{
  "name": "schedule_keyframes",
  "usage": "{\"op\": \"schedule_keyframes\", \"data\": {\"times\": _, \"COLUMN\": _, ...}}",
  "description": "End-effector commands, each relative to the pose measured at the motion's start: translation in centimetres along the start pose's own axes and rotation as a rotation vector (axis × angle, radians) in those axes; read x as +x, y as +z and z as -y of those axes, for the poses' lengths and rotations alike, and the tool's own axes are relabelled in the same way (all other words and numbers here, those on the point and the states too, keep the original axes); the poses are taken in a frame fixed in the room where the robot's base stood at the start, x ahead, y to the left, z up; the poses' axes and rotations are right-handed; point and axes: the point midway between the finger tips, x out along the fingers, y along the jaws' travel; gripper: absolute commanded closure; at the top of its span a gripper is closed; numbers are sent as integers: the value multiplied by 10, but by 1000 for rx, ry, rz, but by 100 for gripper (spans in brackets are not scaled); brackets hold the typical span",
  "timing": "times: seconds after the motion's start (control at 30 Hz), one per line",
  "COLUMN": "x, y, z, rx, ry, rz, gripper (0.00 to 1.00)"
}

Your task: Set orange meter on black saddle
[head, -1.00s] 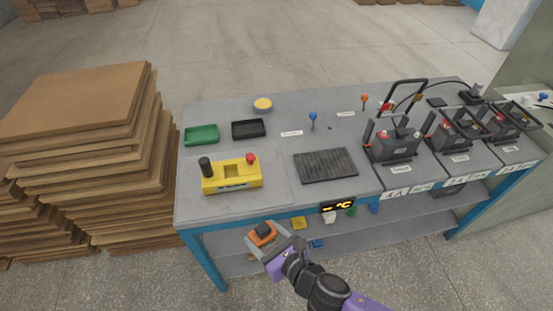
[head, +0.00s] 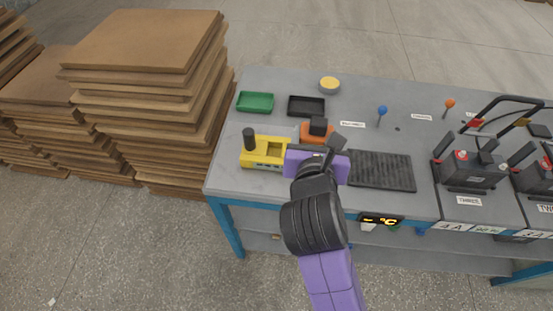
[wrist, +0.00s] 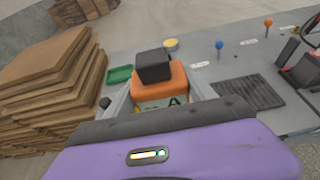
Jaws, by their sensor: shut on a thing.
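The orange meter (head: 310,138), with a dark block on top, is held in my gripper (head: 322,146). In the wrist view the orange meter (wrist: 174,72) sits between the two grey fingers of my gripper (wrist: 163,95). It is over the workbench, right of the yellow device and nearer than the black saddle. The black saddle (head: 306,107) is a shallow black tray on the bench behind the meter, with nothing seen in it.
A yellow device (head: 258,154) with a black knob stands left of my gripper, partly hidden by it. A green tray (head: 255,102) lies left of the saddle. A ribbed black mat (head: 382,171) is to the right. Batteries (head: 472,170) stand further right. Board stacks (head: 145,45) are beside the bench.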

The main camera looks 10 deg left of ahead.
Motion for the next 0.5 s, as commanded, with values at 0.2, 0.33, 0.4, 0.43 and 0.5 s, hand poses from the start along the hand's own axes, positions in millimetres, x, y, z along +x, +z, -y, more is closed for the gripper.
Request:
{"op": "schedule_keyframes", "data": {"times": 0.2, "x": -4, "y": 14, "z": -10, "rx": -12, "ry": 9, "rz": -5, "gripper": 86}}
{"op": "schedule_keyframes", "data": {"times": 0.33, "x": 5, "y": -10, "z": -10, "rx": -16, "ry": 9, "rz": -9, "gripper": 86}}
{"op": "schedule_keyframes", "data": {"times": 0.4, "x": 12, "y": -26, "z": -10, "rx": -17, "ry": 9, "rz": -8, "gripper": 86}}
{"op": "schedule_keyframes", "data": {"times": 0.43, "x": 15, "y": -34, "z": -10, "rx": -16, "ry": 9, "rz": -9, "gripper": 86}}
{"op": "schedule_keyframes", "data": {"times": 0.5, "x": 22, "y": -49, "z": -10, "rx": -15, "ry": 10, "rz": -8, "gripper": 86}}
